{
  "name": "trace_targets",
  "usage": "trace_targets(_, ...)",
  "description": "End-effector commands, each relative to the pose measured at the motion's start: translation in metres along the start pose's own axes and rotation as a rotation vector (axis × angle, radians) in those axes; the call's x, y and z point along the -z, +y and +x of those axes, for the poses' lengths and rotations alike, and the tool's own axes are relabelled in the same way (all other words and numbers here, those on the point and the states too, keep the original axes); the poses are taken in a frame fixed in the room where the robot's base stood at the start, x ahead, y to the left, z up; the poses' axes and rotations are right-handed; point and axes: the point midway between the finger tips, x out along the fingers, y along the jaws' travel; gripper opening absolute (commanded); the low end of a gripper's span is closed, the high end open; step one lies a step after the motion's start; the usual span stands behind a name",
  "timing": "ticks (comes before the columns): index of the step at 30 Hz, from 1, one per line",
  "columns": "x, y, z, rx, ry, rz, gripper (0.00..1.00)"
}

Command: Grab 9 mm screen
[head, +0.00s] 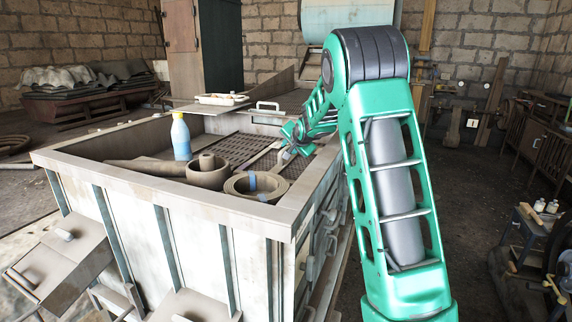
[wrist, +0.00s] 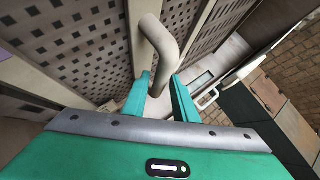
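A perforated screen (wrist: 60,45) with square holes fills the upper left of the wrist view. A thick curved handle (wrist: 160,40) stands at its right edge. My gripper (wrist: 162,78) has its two teal fingers apart, one on each side of the handle's near leg. I cannot tell whether they touch it. In the head view my gripper (head: 287,146) is low over the bin, beside a perforated screen (head: 232,147); its fingertips are hard to make out there. No hole size is readable, so I cannot tell which screen is the 9 mm one.
Another perforated panel with a white handle (head: 266,107) lies behind. A white tray (head: 221,99) sits on the back ledge.

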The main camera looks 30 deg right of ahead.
Motion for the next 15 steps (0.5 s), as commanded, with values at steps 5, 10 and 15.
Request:
trace_targets(5, 0.0001, 0.0004, -0.0001, -0.001, 0.000, 0.000, 0.00)
trace_targets(10, 0.0003, 0.0008, -0.0001, -0.001, 0.000, 0.000, 0.00)
trace_targets(15, 0.0004, 0.0012, -0.0001, -0.002, 0.000, -0.001, 0.00)
